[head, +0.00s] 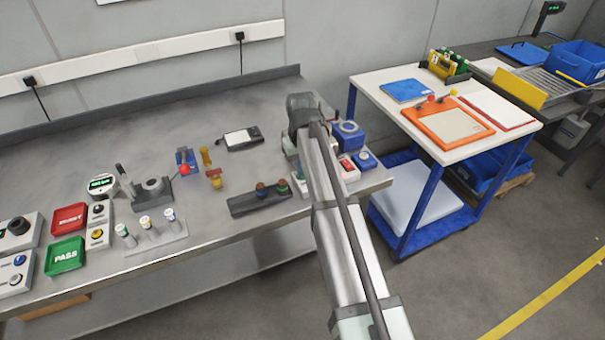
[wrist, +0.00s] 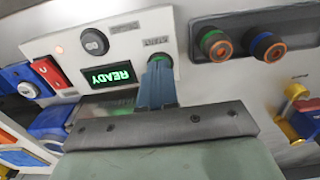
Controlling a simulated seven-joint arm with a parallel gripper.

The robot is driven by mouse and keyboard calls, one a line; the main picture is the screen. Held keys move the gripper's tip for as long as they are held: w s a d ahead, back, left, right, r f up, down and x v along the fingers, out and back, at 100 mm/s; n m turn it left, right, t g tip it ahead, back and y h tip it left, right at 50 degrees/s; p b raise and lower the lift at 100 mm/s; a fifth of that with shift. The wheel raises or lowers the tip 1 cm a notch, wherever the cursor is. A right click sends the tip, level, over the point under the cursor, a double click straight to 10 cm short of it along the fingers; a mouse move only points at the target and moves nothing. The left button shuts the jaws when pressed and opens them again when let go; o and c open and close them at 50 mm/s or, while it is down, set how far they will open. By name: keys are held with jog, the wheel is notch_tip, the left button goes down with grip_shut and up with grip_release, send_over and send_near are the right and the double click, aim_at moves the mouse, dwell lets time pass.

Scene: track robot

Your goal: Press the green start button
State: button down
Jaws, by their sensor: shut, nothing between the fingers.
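The green start button (wrist: 159,57) is on a light panel (wrist: 130,38) in the wrist view, where it shows as a green edge just past my fingertips. My gripper (wrist: 156,74) is shut and empty, its tips directly in front of the button and covering most of it. I cannot tell whether they touch it. A display (wrist: 108,74) beside the button glows green with READY, upside down. In the head view my arm reaches over the right end of the bench and hides my fingertips and most of the panel.
A dark block with two knobs (wrist: 238,44) stands close by. The steel bench (head: 110,140) holds several other controls. A white-topped cart (head: 380,115) stands to the right.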

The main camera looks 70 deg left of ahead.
jog(key=shift+f, duration=0.2)
jog(key=shift+r, duration=2.45)
